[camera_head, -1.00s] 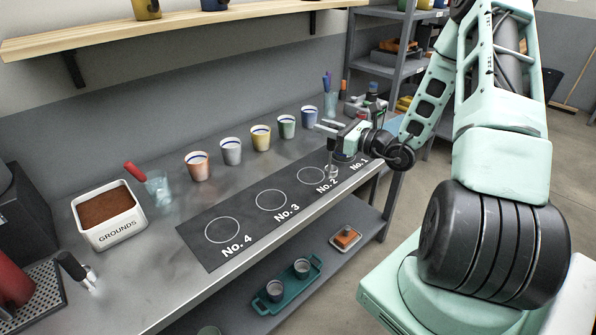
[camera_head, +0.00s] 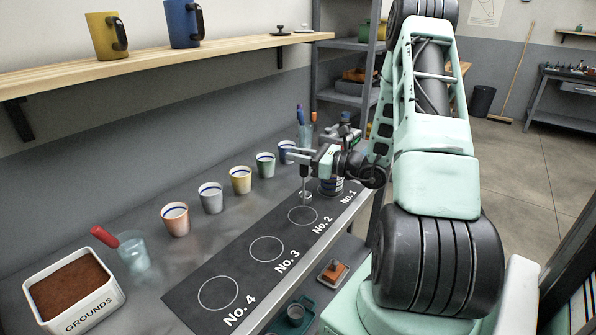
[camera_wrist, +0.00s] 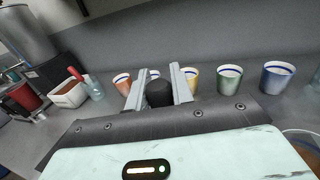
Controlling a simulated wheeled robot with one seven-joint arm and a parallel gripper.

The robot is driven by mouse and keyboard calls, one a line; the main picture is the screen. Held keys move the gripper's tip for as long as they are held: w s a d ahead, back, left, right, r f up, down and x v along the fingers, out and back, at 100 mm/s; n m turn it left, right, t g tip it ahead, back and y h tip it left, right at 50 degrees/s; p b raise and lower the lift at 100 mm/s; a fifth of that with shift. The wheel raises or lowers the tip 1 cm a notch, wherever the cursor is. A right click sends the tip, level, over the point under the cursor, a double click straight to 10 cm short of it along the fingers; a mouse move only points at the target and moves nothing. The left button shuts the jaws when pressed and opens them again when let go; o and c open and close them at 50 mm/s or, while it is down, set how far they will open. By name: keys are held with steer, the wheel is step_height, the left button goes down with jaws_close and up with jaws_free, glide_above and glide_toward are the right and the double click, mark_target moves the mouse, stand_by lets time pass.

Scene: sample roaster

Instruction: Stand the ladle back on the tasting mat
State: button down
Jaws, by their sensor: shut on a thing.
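My gripper (camera_head: 314,158) is over the far end of the black tasting mat (camera_head: 196,297), shut on the ladle. The ladle (camera_head: 305,192) hangs upright below it, with a thin stem and a small pale bowl. The bowl shows just behind the No. 2 ring; I cannot tell whether it touches the mat. In the wrist view, the ladle's dark handle end (camera_wrist: 159,94) sits between the two grey fingers. A dark blue cup (camera_head: 332,185) stands at No. 1, partly hidden by my gripper. Rings No. 3 and No. 4 are empty.
A row of cups, from orange (camera_head: 176,220) to blue (camera_head: 287,152), stands behind the mat. A glass with a red-handled tool (camera_head: 133,252) and the grounds bin (camera_head: 75,290) are at the left. A wooden shelf (camera_head: 165,60) runs above.

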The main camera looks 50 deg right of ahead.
steer(key=shift+f, duration=2.15)
steer(key=shift+f, duration=0.15)
steer(key=c, duration=1.2)
jaws_free()
